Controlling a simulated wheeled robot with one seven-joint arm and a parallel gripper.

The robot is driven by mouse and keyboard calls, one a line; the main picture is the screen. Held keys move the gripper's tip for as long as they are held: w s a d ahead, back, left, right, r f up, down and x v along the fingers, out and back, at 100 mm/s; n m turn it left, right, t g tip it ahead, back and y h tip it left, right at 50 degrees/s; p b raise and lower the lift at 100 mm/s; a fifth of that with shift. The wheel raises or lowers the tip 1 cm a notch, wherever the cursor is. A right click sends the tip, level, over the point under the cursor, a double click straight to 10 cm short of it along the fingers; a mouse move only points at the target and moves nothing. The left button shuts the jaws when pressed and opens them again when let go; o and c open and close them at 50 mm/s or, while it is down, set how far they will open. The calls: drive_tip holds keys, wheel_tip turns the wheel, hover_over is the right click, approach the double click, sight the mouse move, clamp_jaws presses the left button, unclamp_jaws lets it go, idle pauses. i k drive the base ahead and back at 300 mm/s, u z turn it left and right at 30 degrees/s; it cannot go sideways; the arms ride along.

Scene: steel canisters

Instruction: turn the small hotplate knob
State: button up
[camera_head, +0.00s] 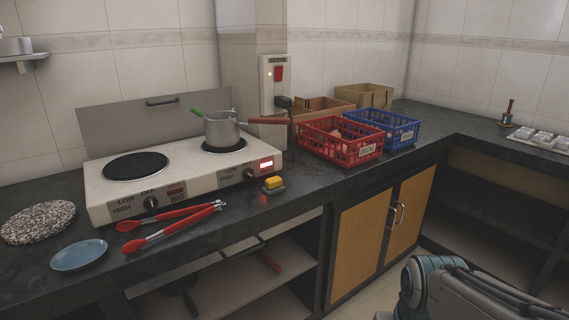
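The white two-burner hotplate (110,183) stands on the dark counter at the left. Its small burner (224,147) is on the right, with a grey saucepan (222,127) on it. The small hotplate knob (248,173) is a dark dial on the front panel below that burner, beside a lit red panel (266,164). Its exact setting is too small to tell. The big burner (136,166) is bare, with its own knob (151,203) beside a "BIG" label. Part of my arm shows at the bottom right, far from the hotplate; my gripper is not in view.
A yellow sponge (274,182) sits close to the small knob. Red tongs (172,226) lie in front of the hotplate, near a blue plate (79,255) and speckled mat (38,222). Red (340,139) and blue (386,128) baskets stand right.

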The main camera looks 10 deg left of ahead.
sight(248, 173)
drive_tip(key=u, duration=0.35)
drive_tip(key=i, duration=0.65)
drive_tip(key=u, duration=0.6)
